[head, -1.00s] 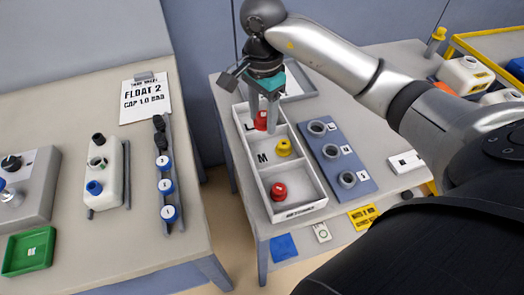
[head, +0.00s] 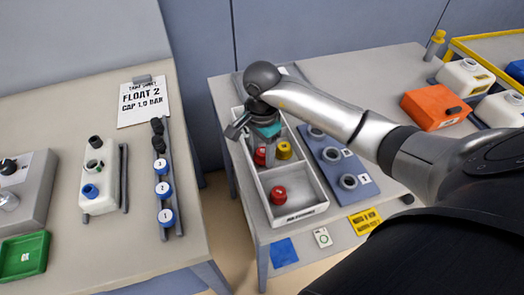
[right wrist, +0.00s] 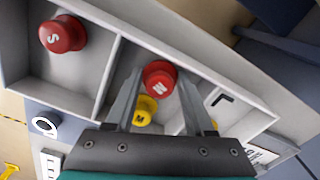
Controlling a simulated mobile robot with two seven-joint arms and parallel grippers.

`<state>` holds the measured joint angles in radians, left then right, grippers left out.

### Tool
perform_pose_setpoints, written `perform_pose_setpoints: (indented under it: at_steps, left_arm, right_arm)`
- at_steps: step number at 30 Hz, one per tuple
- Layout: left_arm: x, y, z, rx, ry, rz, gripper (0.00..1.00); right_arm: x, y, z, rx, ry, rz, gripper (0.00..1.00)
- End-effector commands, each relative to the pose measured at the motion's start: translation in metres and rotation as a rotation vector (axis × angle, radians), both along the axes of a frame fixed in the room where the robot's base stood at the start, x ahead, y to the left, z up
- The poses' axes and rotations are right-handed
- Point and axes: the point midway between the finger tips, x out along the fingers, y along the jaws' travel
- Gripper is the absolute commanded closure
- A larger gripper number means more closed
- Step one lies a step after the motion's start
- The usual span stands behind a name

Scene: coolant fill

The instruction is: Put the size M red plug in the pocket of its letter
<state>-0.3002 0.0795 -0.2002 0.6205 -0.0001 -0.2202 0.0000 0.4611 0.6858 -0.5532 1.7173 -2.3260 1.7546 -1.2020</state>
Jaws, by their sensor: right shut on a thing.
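My right gripper (head: 270,151) is shut on the red plug (head: 260,156), marked M in the right wrist view (right wrist: 159,76). It holds the plug over the middle pocket of the white tray (head: 308,211). I cannot tell whether the plug touches the pocket floor. A yellow plug (head: 284,150), marked M in the right wrist view (right wrist: 145,108), is close beside it. Another red plug (head: 278,194) sits in the near pocket, marked S in the right wrist view (right wrist: 62,33). The letter L (right wrist: 222,98) shows in the far pocket. My left gripper is out of view.
A blue board (head: 362,186) with grey rings stands right of the tray. An orange jug (head: 435,107) and white jugs are farther right. A yellow label (head: 363,222) is at the front edge.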

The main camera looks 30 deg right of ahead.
Motion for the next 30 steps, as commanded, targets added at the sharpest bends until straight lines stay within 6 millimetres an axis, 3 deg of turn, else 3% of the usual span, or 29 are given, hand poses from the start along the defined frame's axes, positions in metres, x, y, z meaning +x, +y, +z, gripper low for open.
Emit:
perform_pose_setpoints:
  at_steps: [4, 5, 12, 23, 30]
  left_arm:
    - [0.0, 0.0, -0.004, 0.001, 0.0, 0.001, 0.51]
    - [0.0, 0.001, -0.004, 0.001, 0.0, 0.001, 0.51]
    - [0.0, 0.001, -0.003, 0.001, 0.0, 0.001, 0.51]
    - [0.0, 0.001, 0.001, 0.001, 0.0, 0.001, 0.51]
    - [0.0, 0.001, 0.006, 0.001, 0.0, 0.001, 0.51]
  right_arm:
    - [0.0, 0.0, -0.004, -0.001, 0.0, 0.0, 1.0]
    - [0.0, 0.0, -0.004, 0.0, 0.0, -0.001, 0.45]
    - [0.0, 0.0, -0.002, 0.0, 0.0, -0.001, 0.18]
    - [0.0, 0.0, 0.001, 0.001, 0.001, 0.0, 0.16]
    - [0.002, -0.001, 0.045, -0.001, -0.006, 0.001, 0.16]
